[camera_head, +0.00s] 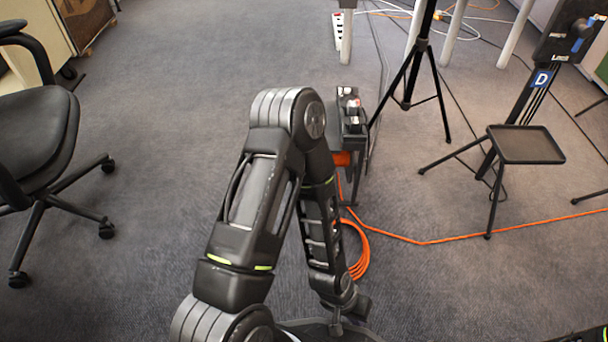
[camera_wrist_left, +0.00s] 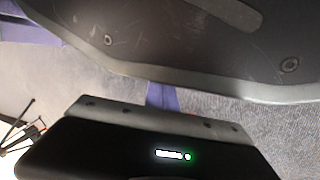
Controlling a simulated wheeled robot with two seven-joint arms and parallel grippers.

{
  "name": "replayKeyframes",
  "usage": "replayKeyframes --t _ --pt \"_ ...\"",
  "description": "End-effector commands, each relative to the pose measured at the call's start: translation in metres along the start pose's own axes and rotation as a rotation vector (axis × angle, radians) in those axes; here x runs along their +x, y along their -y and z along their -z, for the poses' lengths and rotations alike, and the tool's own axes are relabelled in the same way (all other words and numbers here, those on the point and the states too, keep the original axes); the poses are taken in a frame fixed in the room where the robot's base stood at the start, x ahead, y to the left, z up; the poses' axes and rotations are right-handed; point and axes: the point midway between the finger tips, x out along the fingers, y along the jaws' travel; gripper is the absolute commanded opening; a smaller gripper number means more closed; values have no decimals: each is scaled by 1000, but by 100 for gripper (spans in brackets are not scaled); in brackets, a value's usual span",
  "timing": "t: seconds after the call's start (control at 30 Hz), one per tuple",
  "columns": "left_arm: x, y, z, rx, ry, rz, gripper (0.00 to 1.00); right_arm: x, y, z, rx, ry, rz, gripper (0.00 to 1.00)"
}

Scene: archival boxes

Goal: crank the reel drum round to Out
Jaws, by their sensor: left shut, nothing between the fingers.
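An orange rounded piece (camera_head: 342,158), perhaps part of the reel drum, shows just right of my left arm under a narrow dark stand. My arm hides part of it. I cannot make out a crank or an "Out" mark. My left gripper (camera_head: 337,322) hangs low at the bottom centre, shut and empty, apart from the orange piece and nearer to me. Its fingertips are hard to make out. The left wrist view shows no drum that I can tell, only large dark casings close up and carpet. My right gripper is out of frame.
An orange cable coil (camera_head: 357,258) lies on the carpet, its cable running right. A black tripod (camera_head: 414,75) stands behind. A black tray stand (camera_head: 525,145) and a post with a "D" sign (camera_head: 541,79) are at right. An office chair (camera_head: 45,150) is at left.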

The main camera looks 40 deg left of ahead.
Motion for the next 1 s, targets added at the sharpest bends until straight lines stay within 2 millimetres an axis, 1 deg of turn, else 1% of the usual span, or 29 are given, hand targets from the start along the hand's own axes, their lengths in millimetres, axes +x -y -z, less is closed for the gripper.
replayKeyframes --t 0.07,0.13,0.17,0.27,0.37,0.43,0.47,0.5,0.53,0.57,0.6,0.67,0.7,0.73,0.8,0.87,0.9,1.0 --pt "3 -1 3 -29 -9 -10 0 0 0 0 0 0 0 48" --pt "9 -4 10 -97 -29 -31 0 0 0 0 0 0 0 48" --pt "13 -6 15 -140 -43 -44 0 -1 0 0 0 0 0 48" --pt "29 -14 41 -357 -106 -122 0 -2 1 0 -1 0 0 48" --pt "46 -23 84 -694 -200 -259 0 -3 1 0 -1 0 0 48" --pt "52 -22 126 -992 -281 -396 0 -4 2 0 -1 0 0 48" --pt "52 -18 146 -1131 -317 -465 0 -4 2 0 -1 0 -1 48" --pt "50 -8 176 -1323 -371 -568 0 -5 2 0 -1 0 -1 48" --pt "46 4 197 -1468 -411 -651 0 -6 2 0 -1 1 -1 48" --pt "40 19 217 -1610 -453 -739 0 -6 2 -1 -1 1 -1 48" --pt "31 44 242 -1791 -512 -865 0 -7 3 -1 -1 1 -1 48" --pt "14 90 272 -2034 -602 -1064 0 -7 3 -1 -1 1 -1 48" --pt "3 124 285 -2170 -662 -1197 0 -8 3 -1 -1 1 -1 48" --pt "-6 148 291 -2256 -705 -1297 0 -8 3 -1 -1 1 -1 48" --pt "-24 198 297 -2398 -794 -1504 0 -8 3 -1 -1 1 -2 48" --pt "-35 230 297 -2466 -852 -1640 0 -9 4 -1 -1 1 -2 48" --pt "-41 245 296 2486 875 1703 0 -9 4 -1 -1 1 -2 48" --pt "-48 264 293 2384 862 1700 0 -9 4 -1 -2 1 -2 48"
